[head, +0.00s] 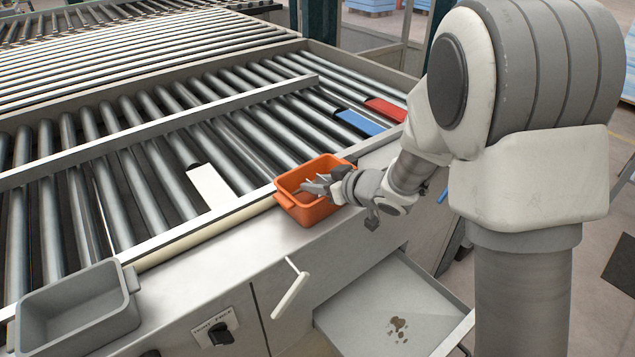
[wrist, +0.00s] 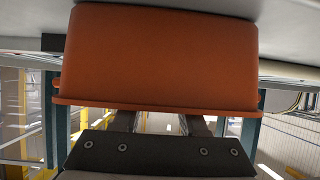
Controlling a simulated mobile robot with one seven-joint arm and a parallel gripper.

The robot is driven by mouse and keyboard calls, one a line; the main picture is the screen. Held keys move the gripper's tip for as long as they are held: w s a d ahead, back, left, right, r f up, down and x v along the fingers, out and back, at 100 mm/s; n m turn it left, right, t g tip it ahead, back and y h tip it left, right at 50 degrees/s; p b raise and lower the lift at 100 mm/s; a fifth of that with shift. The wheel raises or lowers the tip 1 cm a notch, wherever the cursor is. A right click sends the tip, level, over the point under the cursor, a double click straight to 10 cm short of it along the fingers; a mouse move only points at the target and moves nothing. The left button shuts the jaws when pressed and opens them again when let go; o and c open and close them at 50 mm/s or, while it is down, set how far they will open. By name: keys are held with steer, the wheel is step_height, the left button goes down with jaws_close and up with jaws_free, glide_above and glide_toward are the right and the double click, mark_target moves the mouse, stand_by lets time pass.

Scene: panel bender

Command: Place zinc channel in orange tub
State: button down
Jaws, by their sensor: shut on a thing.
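The orange tub (head: 322,212) stands on the machine's front ledge beside the rollers. My gripper (head: 326,184) reaches over the tub's right side, with its fingers above the tub's opening. It is shut on a grey piece, which looks like the zinc channel (head: 314,187); it is small and hard to tell from the fingers. In the wrist view the tub's orange wall (wrist: 165,55) fills the upper middle. The fingers (wrist: 160,124) pass behind its rim there, so their tips and the held piece are hidden.
A grey tub (head: 80,312) stands at the lower left on the ledge. A white piece (head: 211,190), a blue piece (head: 360,123) and a red piece (head: 386,110) lie among the rollers. An open drawer (head: 380,290) juts out below the ledge, near a white handle (head: 291,290).

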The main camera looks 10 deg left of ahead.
steer(key=shift+f, duration=0.35)
steer(key=shift+c, duration=2.2)
jaws_free()
steer(key=shift+f, duration=0.15)
steer(key=shift+r, duration=0.5)
steer(key=p+v, duration=0.2)
steer(key=v, duration=1)
steer(key=shift+r, duration=0.2)
steer(key=s+d+r+m+t+h, duration=0.1)
steer(key=d+r+m+t+h, duration=0.15)
steer(key=d+r+h, duration=0.4)
steer(key=s+d+r+m+t+h, duration=0.1)
steer(key=d+r+m+h, duration=0.25)
steer(key=d, duration=0.65)
steer(key=s+m+g, duration=0.4)
steer(key=s+g, duration=0.1)
steer(key=s, duration=1.4)
steer(key=shift+d+f+y, duration=0.2)
steer(key=shift+d+y, duration=0.1)
